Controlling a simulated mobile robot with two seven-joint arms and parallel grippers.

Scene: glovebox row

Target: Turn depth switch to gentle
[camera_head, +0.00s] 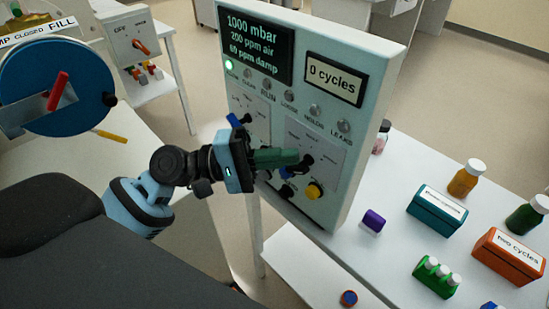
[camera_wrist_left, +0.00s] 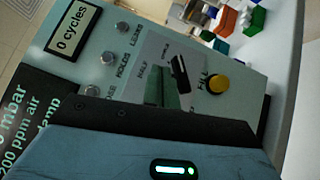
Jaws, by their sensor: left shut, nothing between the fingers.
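The grey control panel (camera_head: 333,120) stands upright on the white bench. On its right-hand plate is a black switch knob (camera_head: 305,160), which also shows in the wrist view (camera_wrist_left: 180,72), standing out from the plate. My right gripper is out of view.
A yellow button (camera_head: 314,190) sits below the plate. A blue handle (camera_head: 236,121) is at the panel's left. The display (camera_head: 337,78) reads "0 cycles". Bottles and boxes, including a teal box (camera_head: 437,210) and an orange box (camera_head: 506,256), stand on the bench at right.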

